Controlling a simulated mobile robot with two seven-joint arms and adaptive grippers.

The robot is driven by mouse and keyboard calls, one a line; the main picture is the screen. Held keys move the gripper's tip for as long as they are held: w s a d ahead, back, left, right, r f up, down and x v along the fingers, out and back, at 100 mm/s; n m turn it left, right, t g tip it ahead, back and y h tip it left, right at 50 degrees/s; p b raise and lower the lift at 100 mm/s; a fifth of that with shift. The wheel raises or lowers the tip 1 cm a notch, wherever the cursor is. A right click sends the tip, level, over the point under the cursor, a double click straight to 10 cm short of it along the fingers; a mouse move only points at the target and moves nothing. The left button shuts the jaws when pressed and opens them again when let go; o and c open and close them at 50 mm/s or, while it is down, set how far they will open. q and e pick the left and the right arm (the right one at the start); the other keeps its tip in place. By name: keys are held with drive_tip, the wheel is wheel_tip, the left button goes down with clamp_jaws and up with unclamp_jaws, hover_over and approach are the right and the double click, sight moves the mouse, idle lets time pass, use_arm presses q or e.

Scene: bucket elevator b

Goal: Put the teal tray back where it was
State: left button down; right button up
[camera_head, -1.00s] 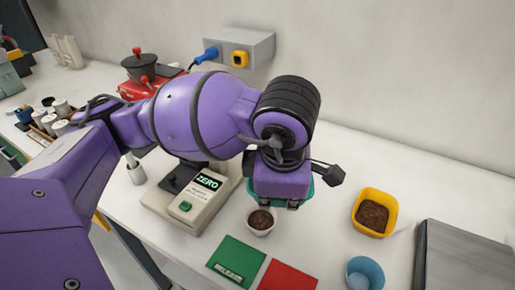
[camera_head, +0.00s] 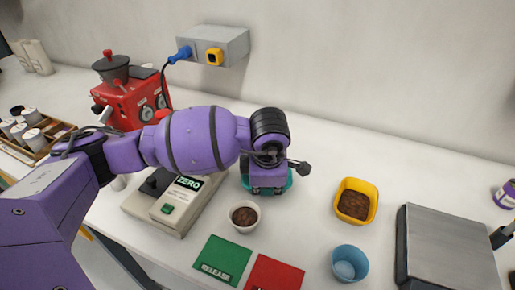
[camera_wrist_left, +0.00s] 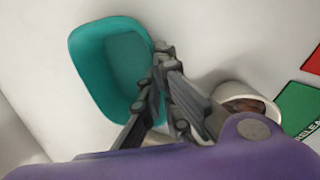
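The teal tray (camera_wrist_left: 112,65) is a rounded, shallow tray in the left wrist view, its hollow side showing. In the head view only bits of its teal rim (camera_head: 288,182) show around my left gripper (camera_head: 267,191), which hides the rest. In the left wrist view the gripper's fingertips (camera_wrist_left: 162,62) are close together at the tray's near rim, and they look shut on it. The tray is over the white counter just behind a white cup of brown grounds (camera_head: 245,215). I cannot tell whether it touches the counter.
A scale reading ZERO (camera_head: 177,202) stands to the left. Green (camera_head: 222,260) and red (camera_head: 275,273) pads lie in front. A yellow bowl (camera_head: 356,201), a blue cup (camera_head: 348,263) and a grey metal box (camera_head: 447,247) stand to the right. Bare counter lies behind the yellow bowl.

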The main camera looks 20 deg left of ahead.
use_arm(q)
drive_tip(key=shift+f, duration=0.1)
drive_tip(key=c, duration=2)
unclamp_jaws()
drive_tip(key=v, duration=1.2)
drive_tip(key=shift+d, duration=0.1)
